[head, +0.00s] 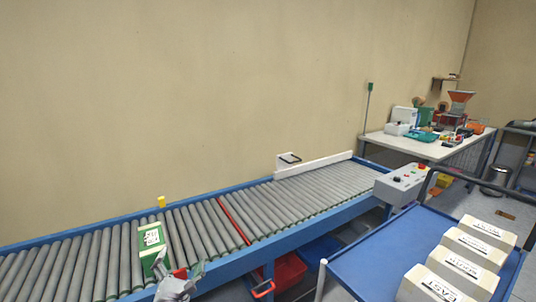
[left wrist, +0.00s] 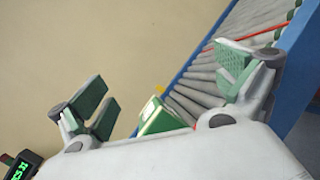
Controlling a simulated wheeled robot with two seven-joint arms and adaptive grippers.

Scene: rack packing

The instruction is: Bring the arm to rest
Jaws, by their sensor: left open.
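My left gripper (head: 180,280) is at the bottom of the head view, at the near edge of the roller conveyor (head: 262,222). In the left wrist view its two green-padded fingers (left wrist: 165,90) are spread wide with nothing between the pads. A green box (head: 152,248) with a white label lies on the rollers just beyond the gripper. The box also shows in the left wrist view (left wrist: 160,118), partly hidden behind the gripper body. I cannot tell the exact gap between gripper and box. My right gripper is in neither view.
A blue cart (head: 372,252) at right carries several white labelled blocks (head: 465,255). A grey control box (head: 402,183) stands beside the conveyor. Red (head: 288,272) and blue bins sit under it. A cluttered table (head: 425,147) is at the back right. The conveyor's middle and right rollers are clear.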

